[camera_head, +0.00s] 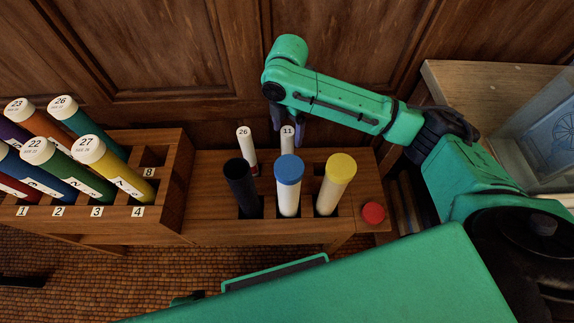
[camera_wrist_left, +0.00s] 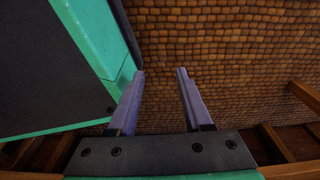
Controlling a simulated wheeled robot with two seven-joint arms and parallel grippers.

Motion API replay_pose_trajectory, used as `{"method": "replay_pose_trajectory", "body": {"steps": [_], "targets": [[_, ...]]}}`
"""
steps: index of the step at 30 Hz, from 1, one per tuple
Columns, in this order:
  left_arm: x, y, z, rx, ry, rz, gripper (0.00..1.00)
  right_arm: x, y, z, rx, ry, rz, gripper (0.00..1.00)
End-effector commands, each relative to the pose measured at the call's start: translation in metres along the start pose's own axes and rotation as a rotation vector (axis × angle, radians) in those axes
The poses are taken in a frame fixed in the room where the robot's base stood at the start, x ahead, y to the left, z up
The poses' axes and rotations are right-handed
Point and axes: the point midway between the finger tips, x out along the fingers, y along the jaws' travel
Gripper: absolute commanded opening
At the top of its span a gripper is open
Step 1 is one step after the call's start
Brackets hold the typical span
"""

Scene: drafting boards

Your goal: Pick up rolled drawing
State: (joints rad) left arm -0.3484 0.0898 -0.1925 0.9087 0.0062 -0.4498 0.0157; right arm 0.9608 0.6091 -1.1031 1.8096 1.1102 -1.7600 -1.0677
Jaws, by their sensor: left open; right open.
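Two slim white rolls with number tags stand in the back row of a wooden stand (camera_head: 210,205): roll 26 (camera_head: 246,147) and roll 11 (camera_head: 288,142). My right gripper (camera_head: 288,130) is open at the top of roll 11, its purple fingers on either side; whether they touch it cannot be told. In the front row stand an open black tube (camera_head: 241,185), a white tube with a blue cap (camera_head: 288,190) and a white tube with a yellow cap (camera_head: 335,185). My left gripper (camera_wrist_left: 160,73) is open and empty above the tiled floor in the left wrist view.
A red cap (camera_head: 373,212) lies on the stand's right ledge. A numbered wooden rack (camera_head: 165,215) on the left holds several coloured tubes. A panelled wall (camera_head: 160,45) rises close behind. A wooden cabinet (camera_head: 480,85) stands at the right.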

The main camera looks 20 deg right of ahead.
Motion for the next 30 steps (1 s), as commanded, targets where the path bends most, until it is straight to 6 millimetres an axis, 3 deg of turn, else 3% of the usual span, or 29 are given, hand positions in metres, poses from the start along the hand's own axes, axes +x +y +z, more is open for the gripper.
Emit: {"method": "replay_pose_trajectory", "body": {"steps": [10,18,24,25,30], "targets": [[-0.003,0.001,-0.029,-0.013,0.006,0.002,0.50,0.057,0.005,0.005,0.000,-0.001,0.001,0.81],[-0.006,0.001,-0.032,-0.015,0.004,0.002,0.50,0.062,0.005,0.005,-0.001,-0.001,0.003,0.81],[-0.006,0.001,-0.032,-0.015,0.005,0.002,0.50,0.061,0.005,0.005,-0.001,-0.001,0.003,0.04],[-0.006,0.001,-0.032,-0.015,0.005,0.002,0.50,0.061,0.005,0.005,-0.001,-0.001,0.003,0.00],[-0.006,0.001,-0.032,-0.015,0.004,0.002,0.50,0.061,0.006,0.005,-0.001,-0.002,0.003,0.00]]}}
